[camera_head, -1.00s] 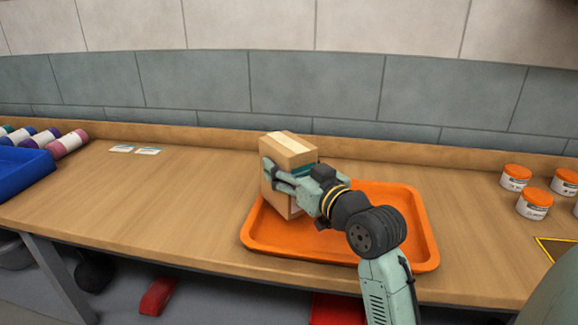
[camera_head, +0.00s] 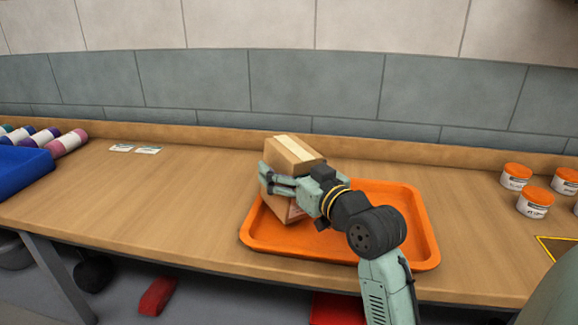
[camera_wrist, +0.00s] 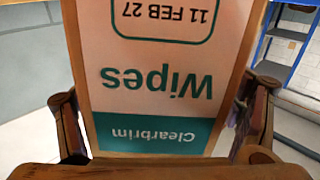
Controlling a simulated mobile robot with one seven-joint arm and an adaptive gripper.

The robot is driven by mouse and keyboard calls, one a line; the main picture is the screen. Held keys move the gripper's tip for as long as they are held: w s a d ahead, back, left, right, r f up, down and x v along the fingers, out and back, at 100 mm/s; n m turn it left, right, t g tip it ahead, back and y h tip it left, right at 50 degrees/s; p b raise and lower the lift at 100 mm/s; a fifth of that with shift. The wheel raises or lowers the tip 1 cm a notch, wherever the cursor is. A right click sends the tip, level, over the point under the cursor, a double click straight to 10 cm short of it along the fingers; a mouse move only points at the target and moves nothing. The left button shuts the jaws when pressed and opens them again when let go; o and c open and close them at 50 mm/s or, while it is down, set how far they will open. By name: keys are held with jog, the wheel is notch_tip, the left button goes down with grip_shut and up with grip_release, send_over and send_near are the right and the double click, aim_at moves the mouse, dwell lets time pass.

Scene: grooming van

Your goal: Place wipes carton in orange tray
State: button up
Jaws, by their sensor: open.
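The wipes carton (camera_head: 292,152) is a brown cardboard box with a pale tape strip on top. It stands tilted at the left end of the orange tray (camera_head: 405,225), its lower part partly hidden by my gripper. My gripper (camera_head: 268,178) is open, with its fingers around the carton's sides. In the wrist view, the carton's label (camera_wrist: 155,75) reads "Clearbrim Wipes" upside down and fills the middle between my fingers (camera_wrist: 158,125). A gap shows on the right side there. Whether the carton's base rests fully on the tray is hidden.
Orange-lidded tubs (camera_head: 533,202) stand at the right of the wooden counter (camera_head: 150,200). A blue bin (camera_head: 22,172) and several rolled bottles (camera_head: 68,143) are at the left. Two small cards (camera_head: 147,150) lie near the back. The tray's right part is empty.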

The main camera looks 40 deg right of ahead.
jog(key=s+a+b, duration=0.1)
jog(key=s+b, duration=0.2)
jog(key=s, duration=0.9)
jog(key=shift+r, duration=0.45)
jog(key=shift+s+a, duration=0.1)
